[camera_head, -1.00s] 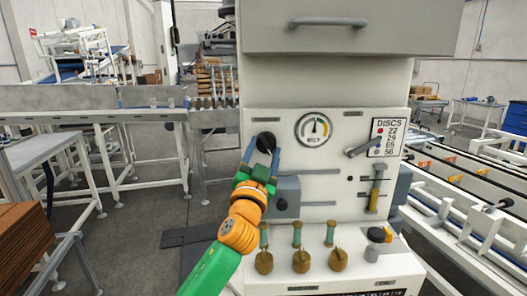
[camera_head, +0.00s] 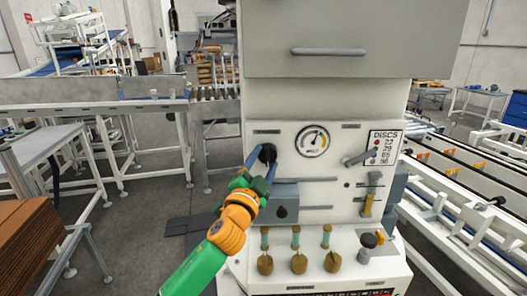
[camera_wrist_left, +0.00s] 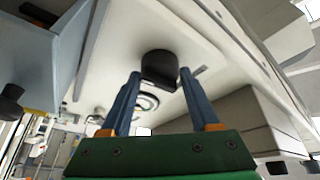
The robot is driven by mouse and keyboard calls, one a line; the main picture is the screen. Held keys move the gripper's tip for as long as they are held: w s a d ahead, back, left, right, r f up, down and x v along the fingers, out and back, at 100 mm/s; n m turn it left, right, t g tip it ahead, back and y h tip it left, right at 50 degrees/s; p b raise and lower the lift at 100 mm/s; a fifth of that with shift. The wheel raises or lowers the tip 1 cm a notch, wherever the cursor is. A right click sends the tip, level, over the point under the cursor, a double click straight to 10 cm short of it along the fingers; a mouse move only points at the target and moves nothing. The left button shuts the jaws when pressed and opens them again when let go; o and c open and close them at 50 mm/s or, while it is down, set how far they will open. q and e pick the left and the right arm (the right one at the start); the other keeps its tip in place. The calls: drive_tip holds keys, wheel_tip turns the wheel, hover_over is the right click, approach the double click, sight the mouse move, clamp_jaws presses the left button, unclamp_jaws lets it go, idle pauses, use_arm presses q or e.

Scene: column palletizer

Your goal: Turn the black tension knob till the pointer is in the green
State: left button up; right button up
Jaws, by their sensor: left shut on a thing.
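The black tension knob (camera_head: 267,153) is on the upper left of the pale machine panel. My left gripper (camera_head: 262,163) has its blue fingers on either side of the knob and is shut on it. In the left wrist view the knob (camera_wrist_left: 159,66) sits between the two fingertips (camera_wrist_left: 160,76). The round belt gauge (camera_head: 312,141) is right of the knob; its pointer leans up and to the right. The dial has green and yellow parts, too small to tell exactly which the pointer is on. My right gripper is not in view.
A lever (camera_head: 358,158) and a DISCS sign (camera_head: 384,147) are right of the gauge. A grey block (camera_head: 284,203) sits below the knob, close to my left gripper. Several brass knobs (camera_head: 299,263) stand on the lower ledge. Conveyors flank the machine.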

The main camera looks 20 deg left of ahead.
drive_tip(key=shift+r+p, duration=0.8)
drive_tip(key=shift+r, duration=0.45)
